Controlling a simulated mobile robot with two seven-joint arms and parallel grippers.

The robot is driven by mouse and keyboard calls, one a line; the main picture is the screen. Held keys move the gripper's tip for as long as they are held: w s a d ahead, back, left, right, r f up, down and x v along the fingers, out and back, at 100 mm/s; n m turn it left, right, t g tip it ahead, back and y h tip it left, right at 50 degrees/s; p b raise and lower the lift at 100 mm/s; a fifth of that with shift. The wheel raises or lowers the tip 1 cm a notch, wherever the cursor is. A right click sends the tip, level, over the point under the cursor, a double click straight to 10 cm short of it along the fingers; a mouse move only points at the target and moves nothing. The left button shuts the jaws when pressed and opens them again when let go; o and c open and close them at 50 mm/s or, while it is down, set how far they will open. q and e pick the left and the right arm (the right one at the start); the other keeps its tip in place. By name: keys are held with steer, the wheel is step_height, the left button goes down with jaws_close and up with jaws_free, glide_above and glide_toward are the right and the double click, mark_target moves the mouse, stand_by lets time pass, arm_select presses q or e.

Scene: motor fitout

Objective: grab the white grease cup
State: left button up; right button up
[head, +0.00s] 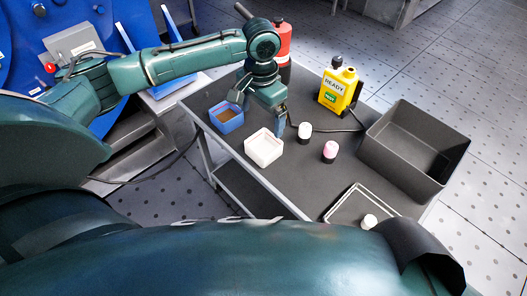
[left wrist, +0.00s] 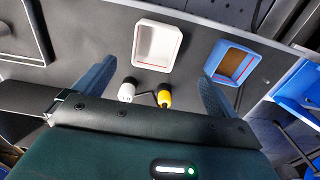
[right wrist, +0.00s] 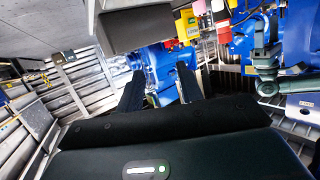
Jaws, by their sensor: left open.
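A square white cup (head: 264,149) with a pale inside sits near the table's left edge; it also shows at the top of the left wrist view (left wrist: 157,46). A small round white-topped pot (head: 305,131) with a dark base stands to its right, and shows between the fingers in the left wrist view (left wrist: 126,92). I cannot tell which of these is the grease cup. My left gripper (head: 279,122) points down just behind the square cup, empty and open, its fingers wide apart in the left wrist view. My right gripper (right wrist: 158,90) is open and empty, away from the cups.
A blue square cup (head: 227,118) with brown contents, a pink-topped pot (head: 330,151), a yellow READY container (head: 339,90), a red bottle (head: 284,48) and a deep grey bin (head: 400,165) are on the table. A shallow tray (head: 343,207) with another white-topped pot lies in front.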

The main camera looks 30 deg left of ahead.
mark_target(264, 140)
arm_select(q)
steer(key=f, duration=0.3)
steer(key=f+b, duration=0.1)
steer(key=f, duration=0.2)
steer(key=f+b, duration=0.1)
steer(key=f, duration=0.2)
steer(key=shift+s+d, duration=0.1)
steer(key=shift+d, duration=0.3)
arm_select(e)
steer(key=f, duration=0.1)
steer(key=a+f+n, duration=0.1)
steer(key=f, duration=0.1)
steer(key=shift+w+f+g, duration=0.2)
steer(key=shift+f+g, duration=0.1)
arm_select(q)
steer(key=shift+c, duration=0.2)
arm_select(e)
steer(key=shift+w+a+r+y, duration=0.15)
steer(key=shift+w+r+y, duration=0.05)
steer(key=shift+y, duration=0.1)
arm_select(q)
steer(key=c, duration=1)
